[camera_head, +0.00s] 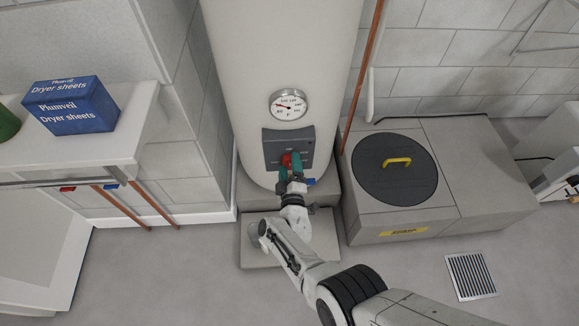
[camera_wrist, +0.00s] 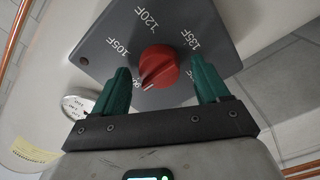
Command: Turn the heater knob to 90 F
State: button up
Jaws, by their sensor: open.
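The red heater knob (camera_wrist: 159,68) sits on a dark grey panel (camera_wrist: 105,55) with the marks 105F, 120F and 135F. A mark by the left finger, partly hidden, seems to read 90. A short pale line on the knob points to the lower left, near that mark; I cannot tell if they line up exactly. My gripper (camera_wrist: 162,80) is open, its green fingers on either side of the knob with a gap at each side. In the head view my gripper (camera_head: 294,166) is at the panel (camera_head: 276,147) and partly covers the knob (camera_head: 287,159).
The panel is on the white heater tank (camera_head: 245,75), below a round gauge (camera_head: 289,105). A grey box with a round dark lid (camera_head: 394,180) stands to the right. A counter with a blue dryer sheets box (camera_head: 70,106) is at left. Copper pipes (camera_head: 365,65) run nearby.

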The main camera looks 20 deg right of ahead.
jog(key=p+v, duration=0.5)
jog(key=v, duration=0.5)
jog(key=shift+s, duration=0.4)
jog(key=shift+a, duration=0.1)
jog(key=w+d+r+g+y+p, duration=0.2)
jog(key=d+r+g+y+p, duration=0.3)
jog(key=d+r+y+p, duration=0.15)
jog(key=s+d+r+m+g+p, duration=0.1)
jog(key=s+r+m+g, duration=0.2)
jog(key=s+r, duration=0.3)
jog(key=s+d+r+m+g+p, duration=0.2)
jog(key=s+r, duration=0.5)
jog(key=s, duration=0.7)
jog(key=s+d+r+m+g+h+p, duration=0.1)
jog(key=s+r+m+g, duration=0.3)
jog(key=s, duration=0.6)
notch_tip(320, 180, up, 3)
jog(key=shift+d+f+g+p, duration=0.1)
jog(key=shift+d+g+p, duration=0.35)
jog(key=shift+g, duration=0.65)
jog(key=shift+s, duration=0.1)
